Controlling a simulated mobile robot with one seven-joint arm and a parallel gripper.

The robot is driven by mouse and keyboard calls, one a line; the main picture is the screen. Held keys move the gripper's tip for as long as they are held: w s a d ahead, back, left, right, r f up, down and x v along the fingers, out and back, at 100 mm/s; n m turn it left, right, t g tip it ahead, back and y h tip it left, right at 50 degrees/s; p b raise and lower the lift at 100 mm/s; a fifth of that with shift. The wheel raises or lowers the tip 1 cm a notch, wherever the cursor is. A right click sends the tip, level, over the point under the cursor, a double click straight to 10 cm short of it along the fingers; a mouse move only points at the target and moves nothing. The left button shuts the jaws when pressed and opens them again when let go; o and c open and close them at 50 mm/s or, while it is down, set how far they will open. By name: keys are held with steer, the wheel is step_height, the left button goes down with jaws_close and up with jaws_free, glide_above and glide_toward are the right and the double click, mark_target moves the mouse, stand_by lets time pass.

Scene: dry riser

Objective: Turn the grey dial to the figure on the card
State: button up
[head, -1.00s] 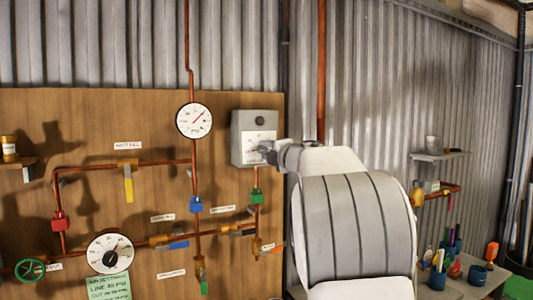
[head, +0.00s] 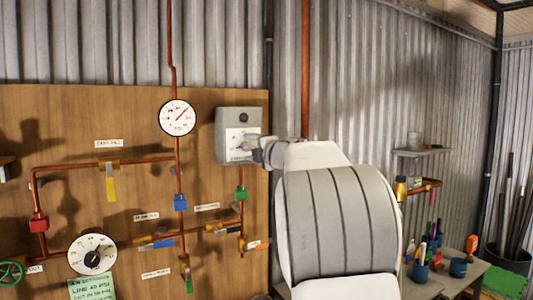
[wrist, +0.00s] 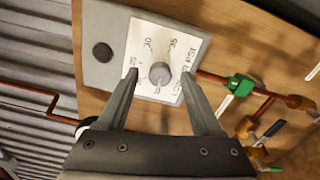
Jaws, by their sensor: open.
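The grey dial (wrist: 160,74) is a round knob on a white scale plate on a grey box (head: 225,118) at the board's upper right. My gripper (wrist: 160,73) is open in the wrist view, one finger on each side of the dial, with gaps showing beside it. Whether the fingertips reach as deep as the knob, I cannot tell. In the head view my gripper (head: 247,143) is in front of the plate and hides the knob. The green card (head: 91,289) at lower left reads "LINE 40 PSI"; its lower lines are cut off or blurred.
A pressure gauge (head: 178,118) sits left of the box. A white dial with a black knob (head: 92,254) is above the card. Copper pipes with coloured valves, such as a green one (wrist: 240,86), run near the box. A bench with blue cups (head: 458,267) stands at right.

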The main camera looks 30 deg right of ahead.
steer(key=s+b, duration=0.1)
steer(key=s, duration=1.5)
steer(key=shift+s+d+b, duration=0.3)
steer(key=shift+s+b, duration=0.05)
steer(key=shift+s, duration=0.05)
steer(key=s+a+f+m+g, duration=0.6)
steer(key=s+a+f+m, duration=0.4)
steer(key=s+f, duration=0.3)
steer(key=s+a+f+m+g, duration=0.6)
steer(key=s+a+f+m, duration=0.4)
steer(key=f, duration=0.5)
steer(key=s, duration=0.2)
steer(key=shift+s+a+m+h, duration=0.3)
steer(key=shift+s, duration=0.05)
